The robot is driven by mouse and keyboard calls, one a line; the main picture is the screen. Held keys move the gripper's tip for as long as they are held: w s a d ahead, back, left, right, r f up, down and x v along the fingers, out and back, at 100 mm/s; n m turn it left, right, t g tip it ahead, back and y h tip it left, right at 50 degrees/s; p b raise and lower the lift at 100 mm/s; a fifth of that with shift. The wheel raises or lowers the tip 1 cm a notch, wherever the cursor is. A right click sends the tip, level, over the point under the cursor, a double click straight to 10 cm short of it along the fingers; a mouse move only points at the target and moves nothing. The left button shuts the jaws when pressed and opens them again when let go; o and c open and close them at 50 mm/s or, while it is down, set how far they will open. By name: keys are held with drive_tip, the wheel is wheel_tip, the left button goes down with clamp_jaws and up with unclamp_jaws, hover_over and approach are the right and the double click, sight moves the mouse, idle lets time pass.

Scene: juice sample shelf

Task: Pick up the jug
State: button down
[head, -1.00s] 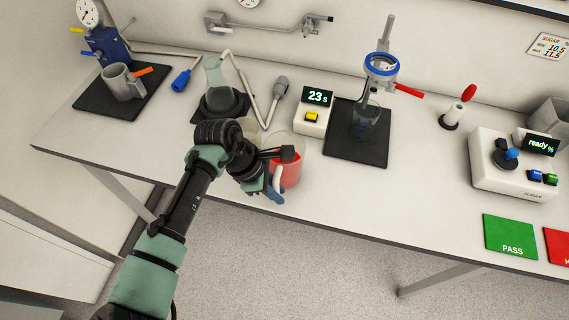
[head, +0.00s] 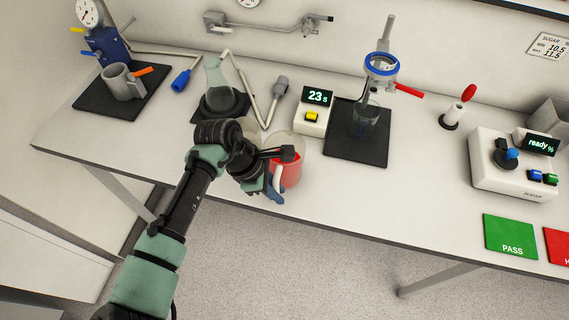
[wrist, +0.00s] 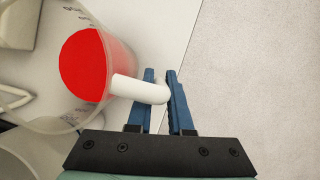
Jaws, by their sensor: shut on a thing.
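The jug (head: 287,174) is clear with red liquid inside and stands near the front edge of the table, right of the middle of my arm. In the wrist view the jug (wrist: 88,65) fills the upper left, and its white handle (wrist: 140,90) reaches between my blue fingers. My gripper (head: 274,188) is at the jug's handle, partly hidden by my wrist in the head view. In the wrist view my gripper (wrist: 161,92) is shut on the handle's outer bend. The jug looks upright; I cannot tell any gap under it.
A timer box (head: 313,118) reading 23 s stands just behind the jug. A dark mat (head: 357,148) with a glass beaker (head: 366,118) lies to the right. The table's front right is mostly clear up to the green PASS card (head: 510,236).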

sight(276, 178)
drive_tip(key=shift+w+r, duration=0.1)
idle(0.6)
wheel_tip(276, 178, up, 10)
drive_tip(key=shift+b, duration=0.3)
drive_tip(key=c, duration=1.3)
unclamp_jaws()
clamp_jaws()
